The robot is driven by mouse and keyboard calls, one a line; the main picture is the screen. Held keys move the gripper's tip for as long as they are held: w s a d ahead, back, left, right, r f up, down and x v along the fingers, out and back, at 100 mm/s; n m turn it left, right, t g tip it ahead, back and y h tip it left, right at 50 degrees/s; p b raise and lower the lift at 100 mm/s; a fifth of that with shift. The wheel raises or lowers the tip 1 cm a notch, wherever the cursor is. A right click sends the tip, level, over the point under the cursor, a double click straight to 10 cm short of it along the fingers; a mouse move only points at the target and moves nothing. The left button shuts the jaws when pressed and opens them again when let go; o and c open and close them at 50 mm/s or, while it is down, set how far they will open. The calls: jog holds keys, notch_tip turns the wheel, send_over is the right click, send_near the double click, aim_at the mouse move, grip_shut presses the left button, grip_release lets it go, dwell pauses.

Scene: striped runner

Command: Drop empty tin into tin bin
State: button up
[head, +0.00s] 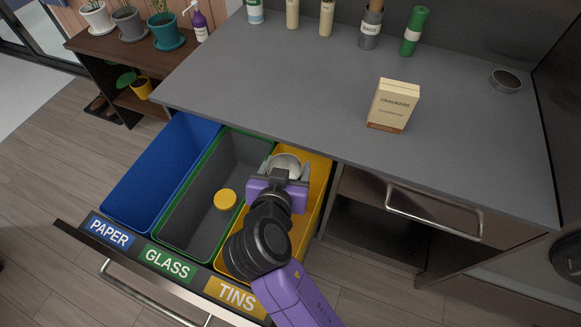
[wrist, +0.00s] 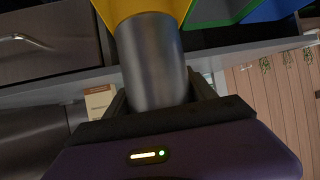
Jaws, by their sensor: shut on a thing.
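The empty tin (head: 287,162) is a plain silver-grey cylinder. My gripper (head: 287,173) is shut on it over the yellow tin bin (head: 318,190), the right-hand bin in the open drawer, labelled TINS. In the wrist view the tin (wrist: 153,62) stands out between the two dark fingers of my gripper (wrist: 158,98), with the yellow bin (wrist: 115,10) beyond its far end. My arm hides much of the bin's inside, and I cannot tell whether the tin's lower end is below the rim.
The green-rimmed GLASS bin (head: 190,205) holds a yellow-lidded item (head: 226,199). The blue PAPER bin (head: 160,170) is at the left. A crackers box (head: 392,104) and a low round dark container (head: 506,80) stand on the grey counter (head: 290,80); bottles line its back.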

jog(key=shift+f+b, duration=2.15)
jog(key=shift+f, duration=0.85)
jog(key=o, duration=1.4)
jog(key=shift+s+r, duration=0.1)
jog(key=v, duration=0.7)
jog(key=shift+s+r+b, duration=0.1)
jog(key=shift+s+b, duration=0.2)
